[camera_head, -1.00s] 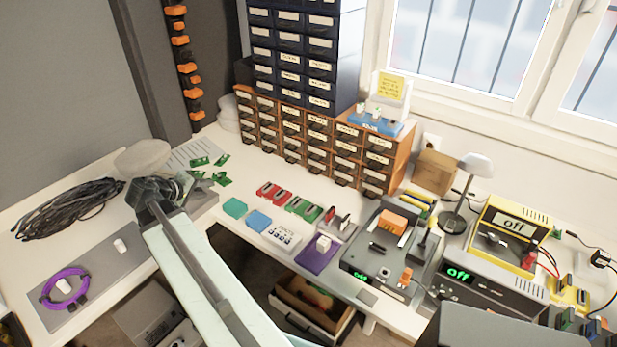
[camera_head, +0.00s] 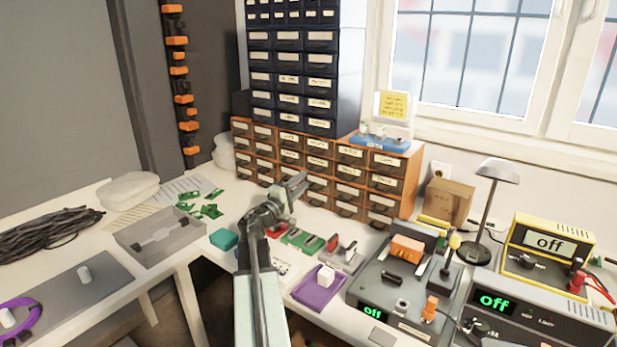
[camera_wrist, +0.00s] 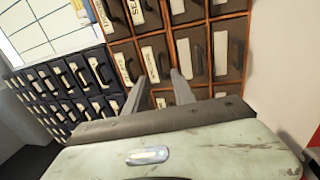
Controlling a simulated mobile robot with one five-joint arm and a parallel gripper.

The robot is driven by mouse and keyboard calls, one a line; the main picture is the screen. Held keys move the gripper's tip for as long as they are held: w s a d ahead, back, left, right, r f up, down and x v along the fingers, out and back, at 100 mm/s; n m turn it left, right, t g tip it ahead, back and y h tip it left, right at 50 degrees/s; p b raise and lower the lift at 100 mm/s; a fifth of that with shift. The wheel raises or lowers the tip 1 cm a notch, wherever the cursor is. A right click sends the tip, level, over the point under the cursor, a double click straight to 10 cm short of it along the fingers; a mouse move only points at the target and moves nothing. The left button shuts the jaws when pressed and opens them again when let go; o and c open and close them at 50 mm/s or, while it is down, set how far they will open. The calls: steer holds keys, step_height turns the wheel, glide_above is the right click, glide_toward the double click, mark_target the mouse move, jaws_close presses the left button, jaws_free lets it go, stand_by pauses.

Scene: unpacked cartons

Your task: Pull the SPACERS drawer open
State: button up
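The orange-framed drawer cabinet (camera_head: 411,188) stands at the back of the bench, with several dark drawers that carry pale labels and dark pulls. All its drawers look shut. The label texts are too small or blurred to pick out SPACERS for sure. My gripper (camera_head: 298,184) shows in front of the cabinet's lower middle drawers in the head view. In the wrist view its two fingers (camera_wrist: 160,78) are apart, with nothing held between them. They point at the drawer fronts (camera_wrist: 161,60), which appear rotated. Whether a fingertip touches a pull cannot be told.
A dark blue drawer cabinet (camera_head: 291,63) rises behind the orange one. A blue tray (camera_head: 379,143) sits on top of the orange cabinet. Green boards (camera_head: 209,211), a purple tray (camera_head: 318,293), a soldering station (camera_head: 398,290) and a lamp (camera_head: 497,171) crowd the bench.

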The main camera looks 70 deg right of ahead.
mark_target(313, 171)
steer(key=x, duration=0.5)
steer(key=shift+d+p, duration=0.1)
steer(key=shift+p, duration=0.3)
jaws_close()
stand_by(0.9)
